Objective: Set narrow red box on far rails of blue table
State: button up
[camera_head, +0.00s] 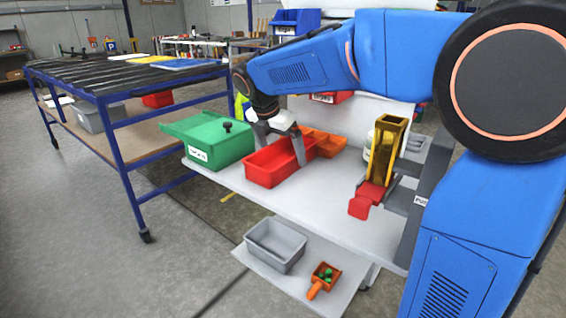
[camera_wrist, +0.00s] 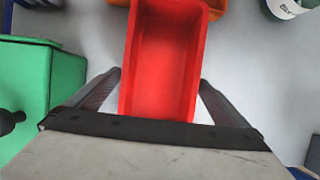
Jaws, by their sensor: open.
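The narrow red box (camera_head: 268,168) is an empty, open-topped bin on the pale work surface. It also shows in the wrist view (camera_wrist: 163,60). My gripper (camera_head: 285,150) is open at the red box, with one finger on each side of it. In the wrist view the fingers (camera_wrist: 160,88) straddle the box with a gap on the right side; I cannot tell if the left one touches. The blue table (camera_head: 110,102) stands at the left, with dark rails (camera_head: 75,76) across its top. Yellow and blue panels lie on its far part.
A green box (camera_head: 208,140) with a black knob stands just left of the red box. An orange tray (camera_head: 325,142) lies behind it. A yellow holder with a red part (camera_head: 372,193) stands to the right. A grey bin (camera_head: 274,244) sits on a lower shelf.

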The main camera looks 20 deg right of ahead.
jog(key=shift+x, duration=0.9)
jog(key=c, duration=1.3)
jog(key=shift+r, duration=0.1)
